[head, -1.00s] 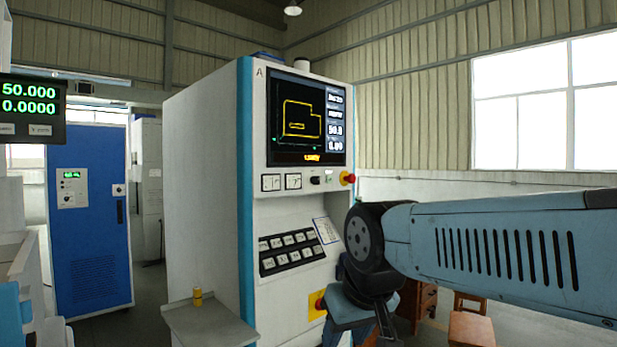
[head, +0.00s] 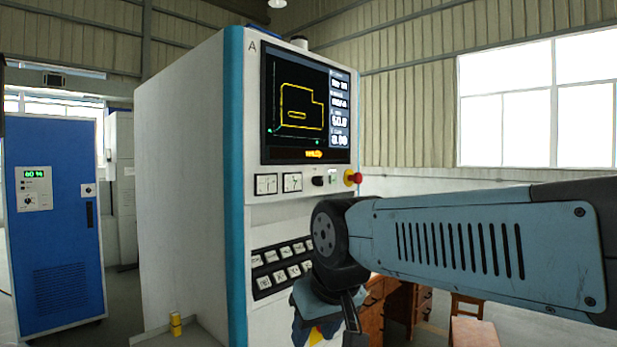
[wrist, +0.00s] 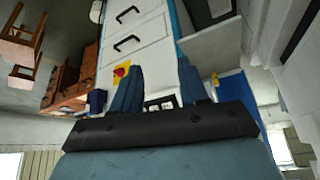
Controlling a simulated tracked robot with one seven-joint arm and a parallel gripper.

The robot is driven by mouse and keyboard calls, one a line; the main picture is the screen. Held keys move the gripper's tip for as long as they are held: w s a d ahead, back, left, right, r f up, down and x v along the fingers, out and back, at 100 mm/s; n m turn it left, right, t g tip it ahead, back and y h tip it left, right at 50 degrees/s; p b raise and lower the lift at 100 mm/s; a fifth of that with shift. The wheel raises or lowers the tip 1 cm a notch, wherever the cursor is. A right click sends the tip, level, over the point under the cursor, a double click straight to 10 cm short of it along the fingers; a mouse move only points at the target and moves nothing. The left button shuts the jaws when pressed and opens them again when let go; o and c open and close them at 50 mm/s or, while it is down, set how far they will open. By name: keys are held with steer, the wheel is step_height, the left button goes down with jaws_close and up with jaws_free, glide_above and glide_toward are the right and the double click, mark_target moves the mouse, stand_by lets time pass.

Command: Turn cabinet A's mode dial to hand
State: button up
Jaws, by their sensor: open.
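Cabinet A (head: 185,180) is a tall white cabinet with a blue edge strip and the letter A at its top. A small black knob (head: 318,181), which looks like the mode dial, sits below the screen (head: 305,105), between two square gauges and a red stop button (head: 352,178). Its setting is too small to read. In the head view my arm crosses from the right, and its wrist covers part of the lower panel, below the knob. In the wrist view my gripper (wrist: 160,72) is open, its two blue fingers apart and pointing at the cabinet's lower front.
A keypad (head: 282,268) is below the gauges. The wrist view shows another red button on a yellow plate (wrist: 120,71). A yellow cylinder (head: 176,324) stands at the cabinet's left. A blue cabinet (head: 58,220) stands further left. Wooden furniture (head: 400,300) is behind my arm.

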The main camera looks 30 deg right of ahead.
step_height(320, 180, up, 27)
steer(key=n+t+y, duration=0.4)
steer(key=t+y, duration=0.1)
steer(key=t, duration=0.2)
glide_above(318, 181)
steer(key=s+d, duration=0.3)
steer(key=s, duration=0.3)
steer(key=s+d, duration=0.3)
steer(key=s, duration=0.4)
steer(key=x, duration=1.4)
steer(key=shift+r, duration=0.15)
